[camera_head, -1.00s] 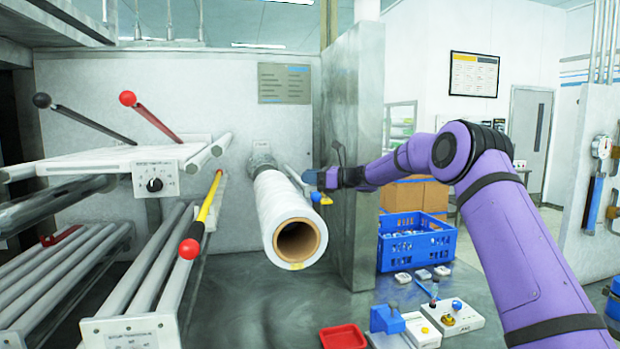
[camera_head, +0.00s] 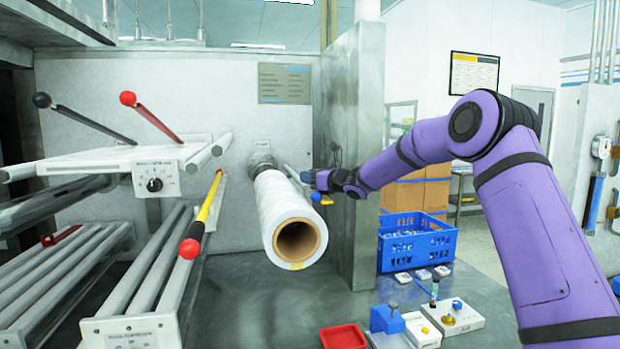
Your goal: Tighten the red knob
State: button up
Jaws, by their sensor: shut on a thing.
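My gripper (camera_head: 313,187) is small and far off, just right of the white roll (camera_head: 285,222). It is at the end of a thin pale rod (camera_head: 293,174) that runs beside the roll. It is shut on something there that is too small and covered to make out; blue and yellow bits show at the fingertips. No red knob shows at the gripper. Two round red ends are in view at the left: a red ball on the upper lever (camera_head: 128,98) and a red ball on the yellow-sleeved lever (camera_head: 189,249). My gripper is apart from both.
A grey upright panel (camera_head: 357,110) stands right behind my gripper. A blue crate (camera_head: 416,262), a red tray (camera_head: 343,337) and small blue and white devices (camera_head: 388,319) lie on the grey surface. A black-knobbed lever (camera_head: 41,100) and a white panel with a dial (camera_head: 155,184) are at left.

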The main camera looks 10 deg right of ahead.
jog(key=shift+d+m+t+h, duration=0.1)
jog(key=shift+m+t+h, duration=0.2)
jog(key=shift+m+h, duration=0.15)
jog(key=o, duration=0.9)
jog(key=shift+s, duration=0.1)
jog(key=v, duration=1)
jog(key=shift+s, duration=0.35)
jog(key=shift+d, duration=0.15)
